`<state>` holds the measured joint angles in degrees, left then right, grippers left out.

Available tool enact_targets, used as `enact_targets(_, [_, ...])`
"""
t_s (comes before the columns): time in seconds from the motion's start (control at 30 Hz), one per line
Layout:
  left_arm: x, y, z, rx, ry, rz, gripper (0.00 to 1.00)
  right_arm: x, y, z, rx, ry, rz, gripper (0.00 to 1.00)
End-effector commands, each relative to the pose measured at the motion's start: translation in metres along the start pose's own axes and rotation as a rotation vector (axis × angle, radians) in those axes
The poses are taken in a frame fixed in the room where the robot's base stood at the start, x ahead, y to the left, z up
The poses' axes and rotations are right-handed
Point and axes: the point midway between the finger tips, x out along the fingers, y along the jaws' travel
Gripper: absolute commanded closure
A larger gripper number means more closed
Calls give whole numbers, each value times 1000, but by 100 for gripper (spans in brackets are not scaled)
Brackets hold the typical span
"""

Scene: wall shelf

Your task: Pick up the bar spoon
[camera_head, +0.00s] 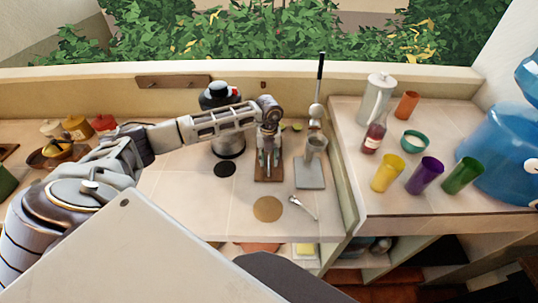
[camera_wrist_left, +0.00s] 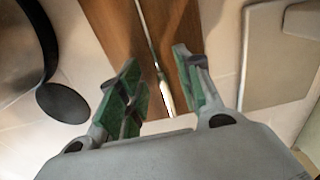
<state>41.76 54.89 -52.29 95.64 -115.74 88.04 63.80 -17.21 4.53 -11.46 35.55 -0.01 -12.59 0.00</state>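The bar spoon (camera_wrist_left: 164,90), a thin metal rod with a wider near end, lies on a brown wooden board (camera_wrist_left: 108,30) in the left wrist view. The board also shows in the head view (camera_head: 268,178), where the spoon is hard to make out. My left gripper (camera_head: 269,158) points down over this board. Its green-padded fingers are open, one on each side of the spoon in the left wrist view (camera_wrist_left: 157,88), with visible gaps to it. My right gripper is in neither view.
A silver utensil (camera_head: 303,207) and a tan coaster (camera_head: 267,209) lie nearer. A dark pot (camera_head: 229,146) stands left. Colored cups stand on the right counter (camera_head: 405,211).

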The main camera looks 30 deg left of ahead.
Motion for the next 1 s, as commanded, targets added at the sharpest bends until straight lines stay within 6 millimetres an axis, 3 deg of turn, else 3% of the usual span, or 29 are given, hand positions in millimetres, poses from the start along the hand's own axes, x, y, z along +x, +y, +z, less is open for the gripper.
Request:
enact_targets(0.5, [3,0,0,1,0,1,65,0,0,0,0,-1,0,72])
enact_targets(0.8, [3,0,0,1,0,1,100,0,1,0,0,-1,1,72])
enact_targets(1.0, [3,0,0,0,0,1,100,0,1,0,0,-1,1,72])
